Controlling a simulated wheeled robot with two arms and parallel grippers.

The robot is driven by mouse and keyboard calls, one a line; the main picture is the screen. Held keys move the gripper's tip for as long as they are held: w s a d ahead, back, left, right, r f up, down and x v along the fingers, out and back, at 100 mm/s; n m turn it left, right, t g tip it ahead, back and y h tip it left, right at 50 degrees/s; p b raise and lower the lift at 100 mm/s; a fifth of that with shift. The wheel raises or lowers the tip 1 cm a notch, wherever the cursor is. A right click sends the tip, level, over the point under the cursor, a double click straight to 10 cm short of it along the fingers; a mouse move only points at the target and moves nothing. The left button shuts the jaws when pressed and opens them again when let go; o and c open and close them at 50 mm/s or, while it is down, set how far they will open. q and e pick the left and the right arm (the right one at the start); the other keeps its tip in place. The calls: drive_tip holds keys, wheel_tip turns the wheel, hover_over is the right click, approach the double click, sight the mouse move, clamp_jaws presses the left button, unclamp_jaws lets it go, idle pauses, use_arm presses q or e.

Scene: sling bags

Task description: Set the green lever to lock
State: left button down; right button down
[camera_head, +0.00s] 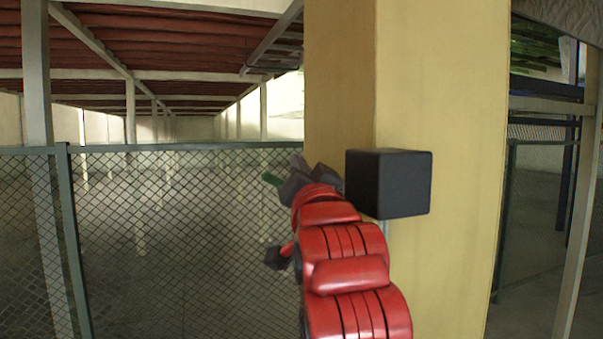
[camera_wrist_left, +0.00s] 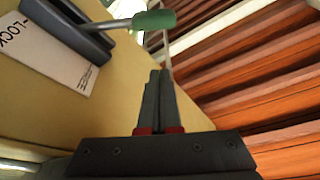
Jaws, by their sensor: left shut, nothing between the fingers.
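The green lever handle (camera_wrist_left: 155,20) shows at the top of the left wrist view, on a metal rod that runs left to a dark grey mount (camera_wrist_left: 68,28). Beside the mount is a white label (camera_wrist_left: 45,55) with the word LOCK partly in view. My left gripper (camera_wrist_left: 160,73) is shut and empty, its fingertips pointing toward the handle with a visible gap in the picture. In the head view the green handle (camera_head: 271,179) peeks out left of my left gripper (camera_head: 298,162). The mount and label are hidden there. My right gripper is not in view.
A yellow pillar (camera_head: 440,240) stands just right of my left arm. A black box (camera_head: 388,183) sticks out from it close beside the wrist. A wire mesh fence (camera_head: 170,220) spans the left side. Open floor lies behind the fence.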

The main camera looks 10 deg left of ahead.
use_arm(q)
drive_tip(key=w+a+f, duration=0.1)
drive_tip(key=a, duration=0.1)
drive_tip(key=w+a+f+p, duration=0.1)
drive_tip(key=w, duration=0.1)
drive_tip(key=shift+w+a+f, duration=0.1)
drive_tip(key=shift+w+a, duration=0.2)
drive_tip(key=shift+a, duration=0.05)
idle(0.5)
wheel_tip(320, 180, down, 11)
drive_tip(key=a+n+g+y+b, duration=0.1)
drive_tip(key=n+g+y+b, duration=0.3)
drive_tip(key=n+b, duration=0.8)
drive_tip(key=shift+s+a+n+y, duration=0.15)
drive_tip(key=shift+s+n+y, duration=0.3)
drive_tip(key=shift+n+y, duration=0.8)
drive_tip(key=shift+f+n+h, duration=0.2)
drive_tip(key=shift+n+h, duration=0.15)
drive_tip(key=shift+h, duration=0.1)
